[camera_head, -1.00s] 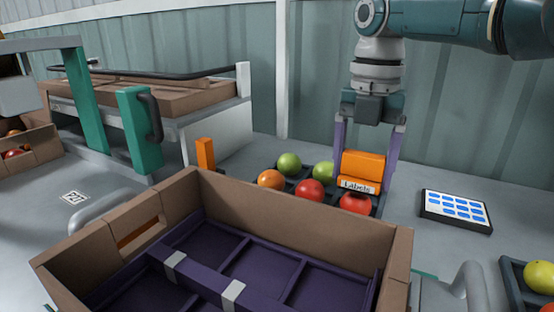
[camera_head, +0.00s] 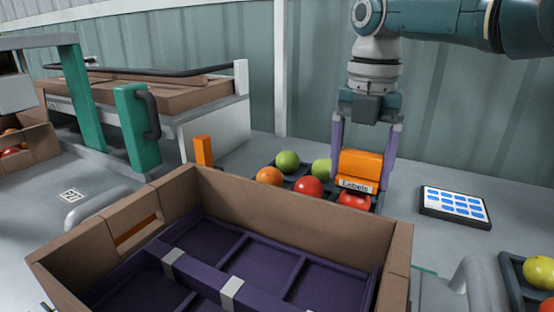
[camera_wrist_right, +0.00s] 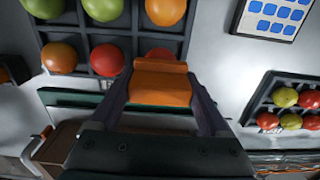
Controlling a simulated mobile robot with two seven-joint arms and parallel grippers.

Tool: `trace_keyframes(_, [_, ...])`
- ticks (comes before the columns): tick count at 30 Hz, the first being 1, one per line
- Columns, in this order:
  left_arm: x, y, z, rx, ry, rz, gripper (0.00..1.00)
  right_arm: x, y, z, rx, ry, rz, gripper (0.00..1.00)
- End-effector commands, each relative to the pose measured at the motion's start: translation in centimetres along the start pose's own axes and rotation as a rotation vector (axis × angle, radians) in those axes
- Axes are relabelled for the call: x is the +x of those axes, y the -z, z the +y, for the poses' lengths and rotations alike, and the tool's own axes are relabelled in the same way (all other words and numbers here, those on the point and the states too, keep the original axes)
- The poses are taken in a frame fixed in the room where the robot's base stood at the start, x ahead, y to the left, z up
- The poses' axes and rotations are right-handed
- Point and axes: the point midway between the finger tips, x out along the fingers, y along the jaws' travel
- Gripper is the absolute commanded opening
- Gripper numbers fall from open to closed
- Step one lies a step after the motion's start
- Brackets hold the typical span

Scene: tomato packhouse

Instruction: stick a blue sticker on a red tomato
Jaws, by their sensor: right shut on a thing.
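My right gripper (camera_head: 361,168) is shut on an orange label applicator (camera_head: 361,163) marked "Labels". It holds the applicator right over a red tomato (camera_head: 354,200) at the right front of a dark tray; whether they touch I cannot tell. In the right wrist view the applicator (camera_wrist_right: 160,82) hides most of that tomato. Another red tomato (camera_head: 309,187) lies to its left, with an orange one (camera_head: 270,176) beyond and green ones (camera_head: 288,161) behind. A sheet of blue stickers (camera_head: 454,206) lies flat at right. My left gripper is not in view.
A cardboard crate (camera_head: 300,216) with purple dividers stands in front of the tomato tray. An orange post (camera_head: 203,151) is left of the tray. Another tomato tray (camera_head: 511,283) is at the right edge. Table around the sticker sheet is clear.

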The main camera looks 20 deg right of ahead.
Motion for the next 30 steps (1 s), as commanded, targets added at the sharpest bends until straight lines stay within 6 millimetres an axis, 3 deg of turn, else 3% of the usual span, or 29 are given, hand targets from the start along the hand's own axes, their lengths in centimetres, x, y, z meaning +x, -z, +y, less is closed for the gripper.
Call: trace_keyframes(30, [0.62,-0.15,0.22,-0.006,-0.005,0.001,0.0,0.83,0.01,0.0,0.0,0.0,0.0,0.4])
